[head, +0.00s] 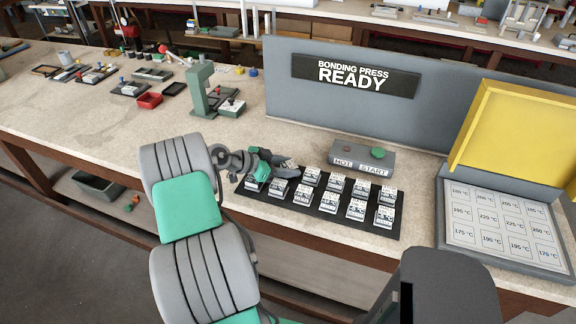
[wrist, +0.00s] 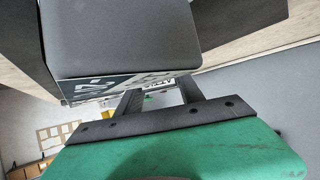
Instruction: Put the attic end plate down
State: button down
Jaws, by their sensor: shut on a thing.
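My gripper (head: 288,165) is over the back left end of a black tray (head: 318,212) in the head view. In the wrist view its two fingers (wrist: 160,98) are shut on a dark grey block with a white printed label (wrist: 125,40), which I take to be the attic end plate. Its label is cut off and cannot be read whole. In the head view my gripper hides most of this piece, and I cannot tell whether it touches the tray. Several similar labelled blocks (head: 328,203) stand in two rows on the tray.
A grey control box (head: 361,158) with a green button stands behind the tray, before the grey "BONDING PRESS READY" panel (head: 355,75). A green stand (head: 200,90) is at the back left. A yellow lid (head: 515,130) and a temperature-label board (head: 505,225) are at right.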

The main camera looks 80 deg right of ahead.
jog(key=shift+f, duration=0.2)
jog(key=c, duration=1)
grip_release()
jog(key=shift+r, duration=0.15)
